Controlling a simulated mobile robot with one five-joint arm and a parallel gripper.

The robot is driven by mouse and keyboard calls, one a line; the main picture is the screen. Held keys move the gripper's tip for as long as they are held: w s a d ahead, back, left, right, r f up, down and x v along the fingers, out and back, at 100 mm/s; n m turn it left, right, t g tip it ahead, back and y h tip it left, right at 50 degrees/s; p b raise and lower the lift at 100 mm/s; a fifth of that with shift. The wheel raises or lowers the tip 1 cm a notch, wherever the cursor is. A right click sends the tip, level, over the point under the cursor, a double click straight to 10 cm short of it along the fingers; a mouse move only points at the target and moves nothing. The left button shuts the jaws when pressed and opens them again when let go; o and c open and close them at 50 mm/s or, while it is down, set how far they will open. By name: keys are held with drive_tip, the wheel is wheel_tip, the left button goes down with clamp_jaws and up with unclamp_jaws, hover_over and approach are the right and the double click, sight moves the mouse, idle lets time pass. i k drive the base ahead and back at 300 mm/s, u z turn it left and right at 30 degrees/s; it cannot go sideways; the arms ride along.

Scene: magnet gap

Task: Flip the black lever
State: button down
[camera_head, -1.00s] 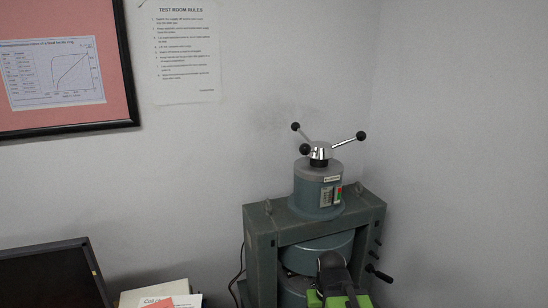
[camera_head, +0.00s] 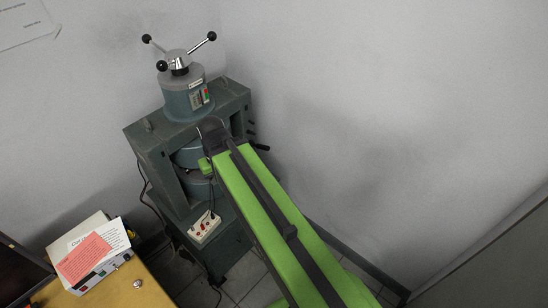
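The grey-green magnet machine (camera_head: 150,150) stands in the corner. A black lever (camera_head: 261,147) sticks out to the right from the side of its frame, just right of my green arm. Short dark pegs show above it. My gripper (camera_head: 210,130) is at the far end of my arm, in front of the machine's upper frame and left of the lever. Its fingers cannot be made out, so I cannot tell whether it is open or shut. My arm hides part of the machine's lower right side.
A three-armed handle with black balls (camera_head: 179,62) tops the machine. A white socket box (camera_head: 204,227) sits at its base. A wooden table (camera_head: 150,290) at lower left bears a white instrument (camera_head: 82,232) with papers. Bare wall lies to the right.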

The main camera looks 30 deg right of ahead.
sight(258, 146)
drive_tip(key=u, duration=0.1)
drive_tip(key=k, duration=0.3)
drive_tip(key=z, duration=0.7)
drive_tip(key=i, duration=0.85)
drive_tip(key=u, duration=1.3)
